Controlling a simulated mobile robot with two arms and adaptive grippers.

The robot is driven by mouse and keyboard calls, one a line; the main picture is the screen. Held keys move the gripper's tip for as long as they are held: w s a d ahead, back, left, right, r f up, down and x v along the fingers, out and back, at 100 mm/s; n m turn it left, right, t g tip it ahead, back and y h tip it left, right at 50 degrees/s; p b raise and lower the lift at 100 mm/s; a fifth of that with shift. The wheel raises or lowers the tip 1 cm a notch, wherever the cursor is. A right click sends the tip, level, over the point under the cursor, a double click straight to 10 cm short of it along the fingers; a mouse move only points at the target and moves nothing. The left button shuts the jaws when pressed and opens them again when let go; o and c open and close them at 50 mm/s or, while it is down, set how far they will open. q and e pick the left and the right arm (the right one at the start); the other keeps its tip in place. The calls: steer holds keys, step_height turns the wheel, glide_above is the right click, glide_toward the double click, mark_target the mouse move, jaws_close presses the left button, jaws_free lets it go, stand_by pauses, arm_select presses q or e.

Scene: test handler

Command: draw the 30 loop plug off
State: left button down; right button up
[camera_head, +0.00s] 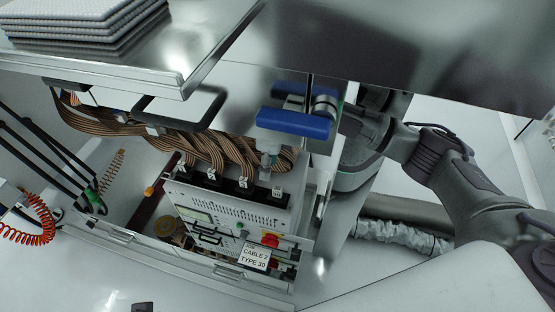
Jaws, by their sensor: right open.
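My right gripper (287,105) has two blue fingers and reaches in from the right, open, above the right end of a test unit (232,222). A row of black sockets with small white tags runs along the unit's top edge. The tag at the right end (277,191) looks like 30, but it is too small to read surely. A pale grey plug (268,160) stands above that end, just below the nearer blue finger, with its upper part hidden by it. I cannot tell whether they touch. Brown ribbed cables (190,143) run to the sockets. My left gripper is not in view.
A label (255,257) on the unit reads CABLE 2 TYPE 30, near a red switch (270,240). A metal shelf edge (110,70) and a black handle (180,108) overhang the cables. A red coiled hose (38,225) hangs at the left.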

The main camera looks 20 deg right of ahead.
mark_target(277, 188)
steer(key=shift+h, duration=0.6)
steer(key=f, duration=0.3)
steer(key=d+f+b, duration=0.1)
steer(key=f, duration=0.1)
steer(key=d+f, duration=0.1)
steer(key=f, duration=0.2)
steer(key=shift+w+d+f+b, duration=0.2)
steer(key=shift+w+f+b, duration=0.1)
steer(key=shift+f+b, duration=0.05)
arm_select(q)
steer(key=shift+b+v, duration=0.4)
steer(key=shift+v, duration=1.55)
arm_select(e)
steer(key=shift+f, duration=2.3)
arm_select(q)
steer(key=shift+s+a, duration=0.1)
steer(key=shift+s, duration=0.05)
arm_select(e)
jaws_close()
